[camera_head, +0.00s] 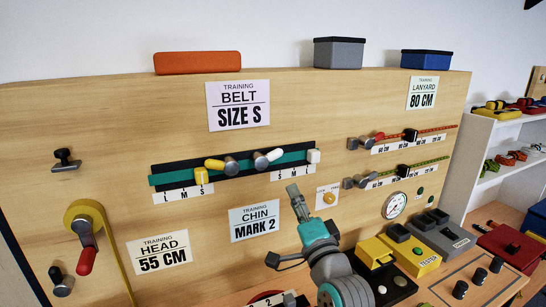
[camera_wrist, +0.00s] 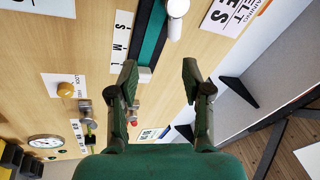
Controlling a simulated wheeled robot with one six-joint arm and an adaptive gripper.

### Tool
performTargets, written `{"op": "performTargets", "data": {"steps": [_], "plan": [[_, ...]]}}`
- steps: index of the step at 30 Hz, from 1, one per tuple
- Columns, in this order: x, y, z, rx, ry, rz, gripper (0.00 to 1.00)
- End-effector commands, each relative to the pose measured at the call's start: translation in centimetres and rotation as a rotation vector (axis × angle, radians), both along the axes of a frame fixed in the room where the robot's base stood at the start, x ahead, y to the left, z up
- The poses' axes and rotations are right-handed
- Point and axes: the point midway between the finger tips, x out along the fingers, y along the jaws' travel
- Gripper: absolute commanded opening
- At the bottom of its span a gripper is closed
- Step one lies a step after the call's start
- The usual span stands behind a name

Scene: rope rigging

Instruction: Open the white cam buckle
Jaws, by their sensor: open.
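The white cam buckle (camera_head: 274,154) has a white lever on a grey round body, on the right half of the green belt strip (camera_head: 243,163). A white rounded piece (camera_wrist: 178,10), apparently its lever, shows at the top edge of the wrist view, cut off by the frame. My gripper (camera_head: 293,190) is below the belt in the head view, apart from the buckle. In the wrist view my gripper (camera_wrist: 160,75) has its two fingers spread with nothing between them. The green strip (camera_wrist: 153,38) runs up beyond the left finger.
A yellow-levered buckle (camera_head: 214,164) sits left of the white one. A white tab (camera_head: 314,156) stands at the strip's right end. The CHIN sign (camera_head: 255,221) and a yellow knob (camera_head: 330,198) flank my gripper. Lanyard fittings (camera_head: 410,135) project at right.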

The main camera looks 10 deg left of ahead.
Motion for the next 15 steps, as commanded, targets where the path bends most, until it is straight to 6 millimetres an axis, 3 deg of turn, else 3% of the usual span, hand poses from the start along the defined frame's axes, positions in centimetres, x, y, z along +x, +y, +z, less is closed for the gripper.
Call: {"op": "performTargets", "data": {"steps": [3, 10, 15], "plan": [[0.5, 0.9, 2.1, 0.024, -0.004, 0.024, 0.49], [1.5, 1.7, 3.1, 0.033, -0.002, 0.035, 0.49], [3.6, 3.0, 3.9, 0.033, -0.002, 0.035, 0.49]]}}
